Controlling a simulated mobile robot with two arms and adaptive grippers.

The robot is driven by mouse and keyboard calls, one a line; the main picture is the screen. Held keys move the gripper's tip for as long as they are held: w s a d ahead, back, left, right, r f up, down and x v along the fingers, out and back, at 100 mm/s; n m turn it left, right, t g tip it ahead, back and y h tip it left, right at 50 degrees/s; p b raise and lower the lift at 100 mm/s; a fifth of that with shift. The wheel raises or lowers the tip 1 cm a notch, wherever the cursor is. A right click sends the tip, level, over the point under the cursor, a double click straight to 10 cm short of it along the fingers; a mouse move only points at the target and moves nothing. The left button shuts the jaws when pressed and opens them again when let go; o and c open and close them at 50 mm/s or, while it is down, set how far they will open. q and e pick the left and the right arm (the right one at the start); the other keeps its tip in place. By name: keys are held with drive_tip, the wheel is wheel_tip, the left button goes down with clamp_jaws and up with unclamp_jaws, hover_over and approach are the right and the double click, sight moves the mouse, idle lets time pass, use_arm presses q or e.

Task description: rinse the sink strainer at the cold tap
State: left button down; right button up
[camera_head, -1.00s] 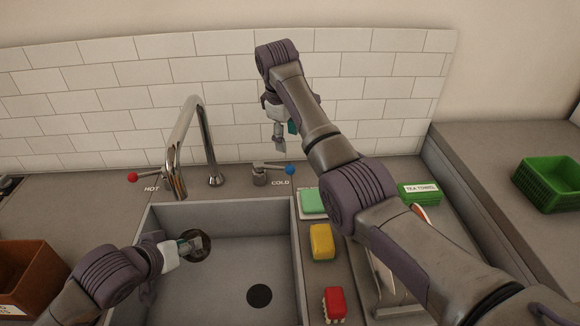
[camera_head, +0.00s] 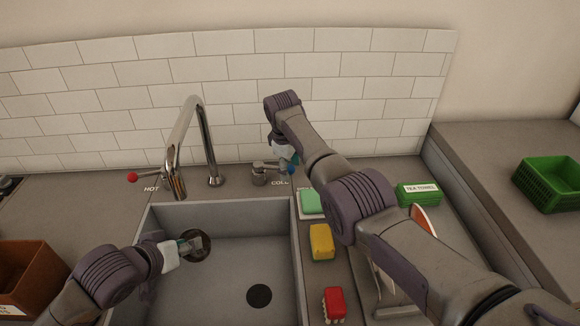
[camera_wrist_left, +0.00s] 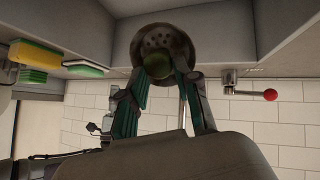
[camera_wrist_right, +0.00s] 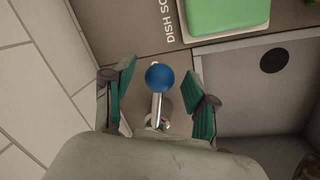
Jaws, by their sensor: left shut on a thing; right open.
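The sink strainer (camera_head: 199,246) is a dark perforated metal cup, held in my left gripper (camera_head: 188,243) above the left part of the sink (camera_head: 225,283). In the left wrist view the strainer (camera_wrist_left: 162,45) sits between the closed fingertips, with a greenish lump inside. My right gripper (camera_head: 287,158) is at the cold tap (camera_head: 262,173), partly covered by my arm. In the right wrist view its open fingers stand either side of the blue knob (camera_wrist_right: 159,78) on the cold lever, with gaps visible. The spout (camera_head: 181,150) stands over the sink's back left; no water shows.
The hot tap's red knob (camera_head: 132,177) is left of the spout. Right of the sink are a green block (camera_head: 312,201), a yellow sponge (camera_head: 321,241) and a red brush (camera_head: 335,304). A brown box (camera_head: 25,278) stands left. A green basket (camera_head: 550,184) is far right.

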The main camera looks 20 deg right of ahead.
clamp_jaws()
drive_tip(key=shift+s+a, duration=0.1)
drive_tip(key=shift+s+a+m, duration=0.35)
drive_tip(key=shift+s+m, duration=0.05)
drive_tip(key=shift+m, duration=0.3)
drive_tip(key=shift+s+a+m, duration=0.3)
drive_tip(key=shift+s+m, duration=0.1)
drive_tip(key=shift+m, duration=0.3)
unclamp_jaws()
drive_tip(key=shift+r, duration=0.1)
